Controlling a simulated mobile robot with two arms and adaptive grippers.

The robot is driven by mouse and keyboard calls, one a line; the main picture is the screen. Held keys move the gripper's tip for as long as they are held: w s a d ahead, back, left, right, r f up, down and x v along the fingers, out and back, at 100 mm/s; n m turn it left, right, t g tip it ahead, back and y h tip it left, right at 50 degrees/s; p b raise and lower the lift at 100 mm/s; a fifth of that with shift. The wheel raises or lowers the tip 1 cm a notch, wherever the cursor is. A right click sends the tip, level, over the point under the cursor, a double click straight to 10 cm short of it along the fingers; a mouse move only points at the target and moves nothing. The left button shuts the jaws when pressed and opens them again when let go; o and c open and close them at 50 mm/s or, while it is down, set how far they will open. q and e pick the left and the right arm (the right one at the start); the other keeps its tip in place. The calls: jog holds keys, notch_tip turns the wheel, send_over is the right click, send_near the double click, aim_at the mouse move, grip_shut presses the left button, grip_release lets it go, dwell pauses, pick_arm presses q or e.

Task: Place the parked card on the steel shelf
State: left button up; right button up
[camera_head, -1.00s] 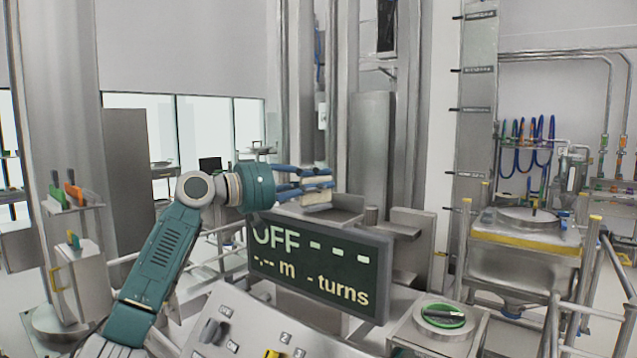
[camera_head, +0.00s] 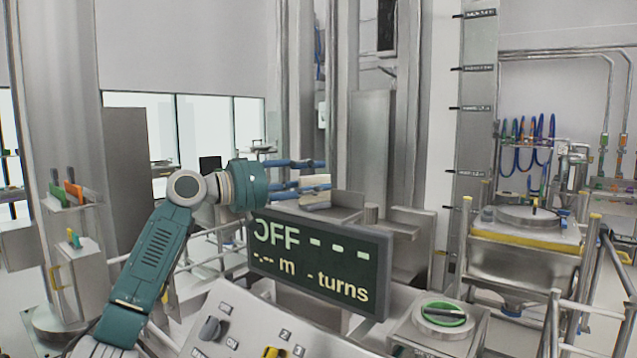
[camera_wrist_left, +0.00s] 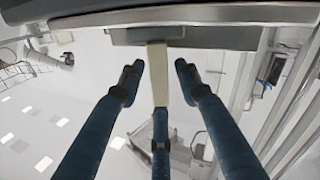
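The cream card (camera_head: 315,182) is at the steel shelf (camera_head: 347,200), behind the top edge of the dark display. In the left wrist view the card (camera_wrist_left: 157,72) is a narrow pale strip, and its far end meets the grey shelf (camera_wrist_left: 200,37). My left gripper (camera_head: 316,178) has its blue fingers spread around the card. In the left wrist view the two outer fingers (camera_wrist_left: 160,72) stand clear of the card on both sides. The third finger lies in line with the card's near end; whether it touches is unclear. My right gripper is not in view.
The display (camera_head: 320,262) reading "OFF" stands close below my left gripper. A sloped control panel (camera_head: 245,325) and a box with a green-ringed knob (camera_head: 443,314) are in front. A holder (camera_head: 72,203) with coloured cards is at the left. A steel vessel (camera_head: 525,262) stands at the right.

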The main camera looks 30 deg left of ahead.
pick_arm(q)
jog(key=b+v, duration=0.4)
jog(key=v, duration=0.6)
jog(key=shift+s, duration=0.35)
jog(key=shift+a+f, duration=0.1)
